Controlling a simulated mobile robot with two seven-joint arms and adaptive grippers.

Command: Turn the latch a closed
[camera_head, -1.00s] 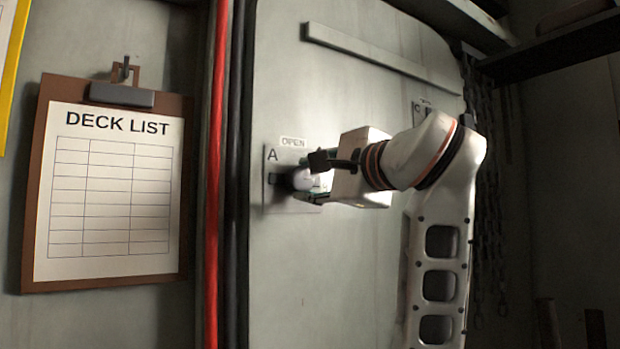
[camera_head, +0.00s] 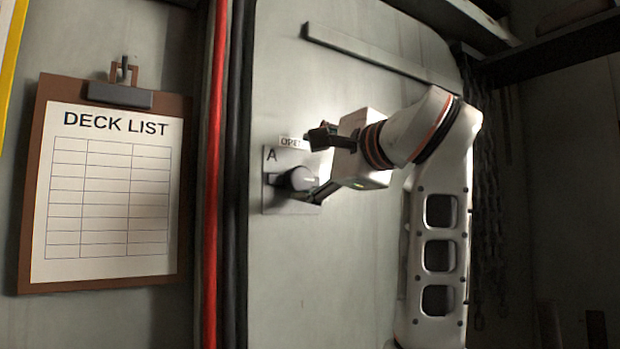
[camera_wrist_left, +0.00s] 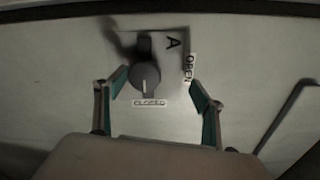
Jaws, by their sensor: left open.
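Latch A is a dark round knob (camera_head: 297,179) on a grey plate (camera_head: 273,203) marked A, on the pale door panel. In the left wrist view the knob (camera_wrist_left: 145,76) has a pale line pointing down at the CLOSED label (camera_wrist_left: 150,103); the OPEN label (camera_wrist_left: 191,68) is to the right. In the head view the line points right and OPEN is partly covered above. My left gripper (camera_head: 318,164) is open just right of the knob. In the left wrist view its fingertips (camera_wrist_left: 159,82) are spread, with the knob nearer the left one and no clear grip. My right gripper is not in view.
A brown clipboard (camera_head: 33,205) with a DECK LIST sheet hangs at the left. Red (camera_head: 216,120) and black (camera_head: 237,250) vertical pipes run between it and the door panel (camera_head: 300,270). A slanted bar (camera_head: 375,55) crosses above. The panel below the latch is bare.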

